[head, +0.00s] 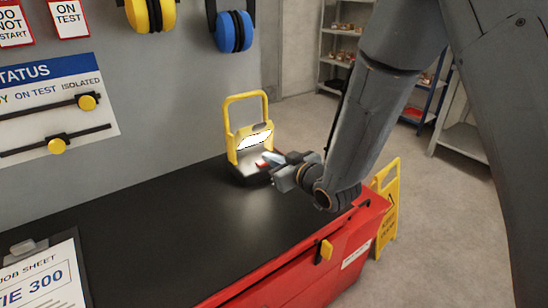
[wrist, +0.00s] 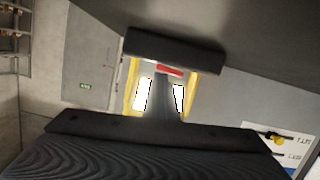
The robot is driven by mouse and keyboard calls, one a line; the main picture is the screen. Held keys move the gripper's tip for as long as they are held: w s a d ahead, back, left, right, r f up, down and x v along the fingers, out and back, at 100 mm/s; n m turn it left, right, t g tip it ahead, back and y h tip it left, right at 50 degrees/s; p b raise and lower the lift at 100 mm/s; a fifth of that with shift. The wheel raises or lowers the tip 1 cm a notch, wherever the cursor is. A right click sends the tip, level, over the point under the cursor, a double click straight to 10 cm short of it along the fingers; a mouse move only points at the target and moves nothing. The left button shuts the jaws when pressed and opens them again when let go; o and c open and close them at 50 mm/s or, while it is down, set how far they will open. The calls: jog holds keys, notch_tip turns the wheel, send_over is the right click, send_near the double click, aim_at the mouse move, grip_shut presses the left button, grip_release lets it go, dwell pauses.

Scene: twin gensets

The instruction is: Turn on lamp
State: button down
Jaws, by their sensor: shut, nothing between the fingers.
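The lamp (head: 247,118) is a yellow-framed work light on a dark base, upright at the far end of the black bench top. Its panel (head: 252,140) is bright white, and a bright patch lies on the bench in front. My gripper (head: 270,160) is shut and empty, low in front of the lamp. A small red part (head: 262,164) shows by its tip; I cannot tell whether they touch. In the wrist view the lamp's yellow frame (wrist: 192,86) and white panel stand behind my gripper, which hides their middle. The red part (wrist: 169,70) shows there too.
The red cabinet (head: 290,275) carries the black bench top (head: 150,225). A clipboard (head: 45,275) lies at its near left. The grey wall holds a status board (head: 60,105) and ear defenders (head: 232,30). A yellow floor sign (head: 386,205) stands right of the cabinet.

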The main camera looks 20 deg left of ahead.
jog(key=s+d+r, duration=0.5)
jog(key=d+r, duration=0.1)
jog(key=d, duration=0.2)
jog(key=shift+s+r+p, duration=0.2)
jog(key=shift+p, duration=0.1)
dwell(0.3)
